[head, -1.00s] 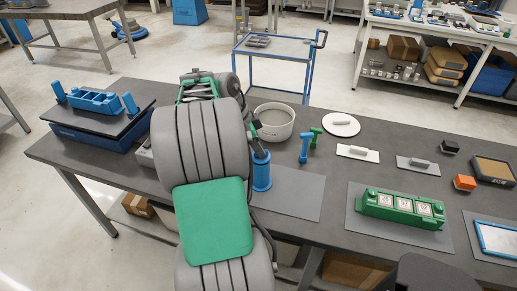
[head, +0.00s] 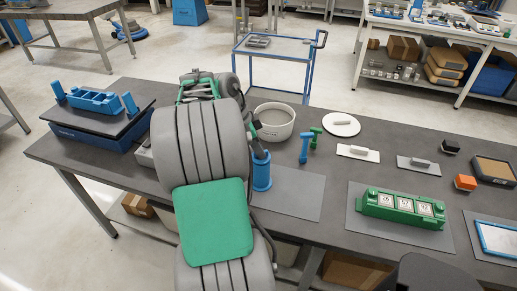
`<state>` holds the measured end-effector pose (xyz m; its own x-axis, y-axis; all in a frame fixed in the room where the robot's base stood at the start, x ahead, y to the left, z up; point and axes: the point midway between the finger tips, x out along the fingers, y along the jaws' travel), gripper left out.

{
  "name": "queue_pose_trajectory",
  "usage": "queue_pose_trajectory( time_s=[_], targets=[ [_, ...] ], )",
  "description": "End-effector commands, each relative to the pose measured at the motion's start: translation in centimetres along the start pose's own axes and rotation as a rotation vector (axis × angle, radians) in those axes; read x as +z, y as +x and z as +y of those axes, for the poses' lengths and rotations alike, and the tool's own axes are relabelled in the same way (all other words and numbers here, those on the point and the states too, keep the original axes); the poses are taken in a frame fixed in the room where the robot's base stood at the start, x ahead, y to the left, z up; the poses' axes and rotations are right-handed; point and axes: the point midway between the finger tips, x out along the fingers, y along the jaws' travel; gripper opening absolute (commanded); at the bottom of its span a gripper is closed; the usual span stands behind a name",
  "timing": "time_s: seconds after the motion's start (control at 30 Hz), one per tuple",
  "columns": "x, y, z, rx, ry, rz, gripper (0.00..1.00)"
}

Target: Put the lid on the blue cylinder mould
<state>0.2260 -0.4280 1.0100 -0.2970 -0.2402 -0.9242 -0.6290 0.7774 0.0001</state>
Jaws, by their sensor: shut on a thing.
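The blue cylinder mould (head: 262,176) stands upright on the bench, at the left end of a grey mat, just right of my arm. My gripper (head: 257,148) is directly above it, pointing down, and is partly hidden by my own arm. It is shut on the lid, which shows only as a small bit of blue at the mould's top. I cannot tell whether the lid touches the rim or hangs just above it.
A grey-white bucket (head: 273,122) stands close behind the mould. Blue (head: 305,148) and green (head: 316,137) T-shaped tools stand to the right, near a white round plate (head: 341,125). A green three-part mould (head: 402,207) lies farther right. The grey mat (head: 292,194) is clear right of the cylinder.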

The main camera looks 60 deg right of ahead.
Motion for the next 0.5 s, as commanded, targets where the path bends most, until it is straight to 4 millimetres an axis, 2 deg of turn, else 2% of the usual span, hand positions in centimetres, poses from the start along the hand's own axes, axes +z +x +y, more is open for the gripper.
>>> queue_pose_trajectory(
  time_s=[0.47,0.5],
  targets=[
    [0.01,0.04,-0.01,0.000,0.000,0.000,0.00],
    [0.01,0.04,-0.01,0.000,0.000,0.000,0.14]
  ],
)
